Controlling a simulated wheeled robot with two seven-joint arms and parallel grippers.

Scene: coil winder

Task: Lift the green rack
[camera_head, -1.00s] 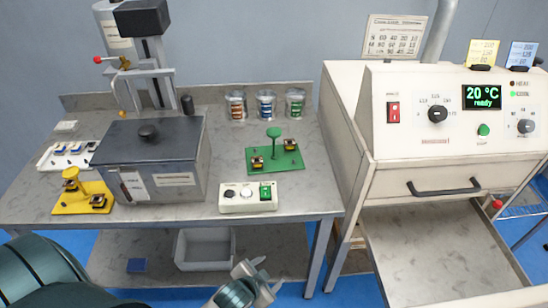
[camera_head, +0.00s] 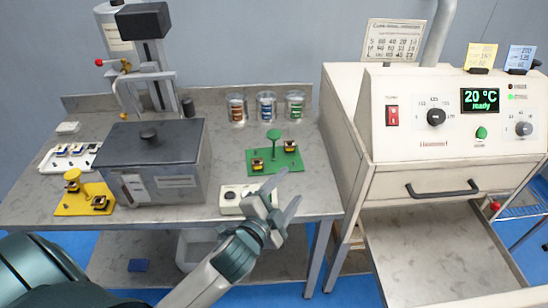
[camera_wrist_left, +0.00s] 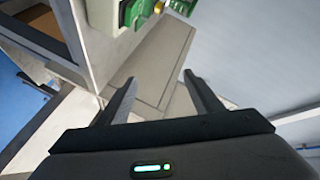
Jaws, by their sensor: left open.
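The green rack (camera_head: 264,166) stands on the table, right of the grey lidded tank. It has a flat green base, an upright post with a round green knob (camera_head: 274,134), and small dark-and-copper coil parts on its base. My left gripper (camera_head: 287,188) is open and empty, in front of the rack and over the control box; the two are apart in the head view. In the left wrist view green parts (camera_wrist_left: 135,12) show at the top edge, beyond the open fingers (camera_wrist_left: 160,88); the rest is cut off. My right gripper is not in view.
The white control box (camera_head: 229,201) is partly hidden by my left gripper. The grey tank (camera_head: 150,162) and a yellow rack (camera_head: 72,208) stand left. Three jars (camera_head: 266,107) stand behind the green rack. The white oven (camera_head: 350,150) is close on the right, its drawer area open.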

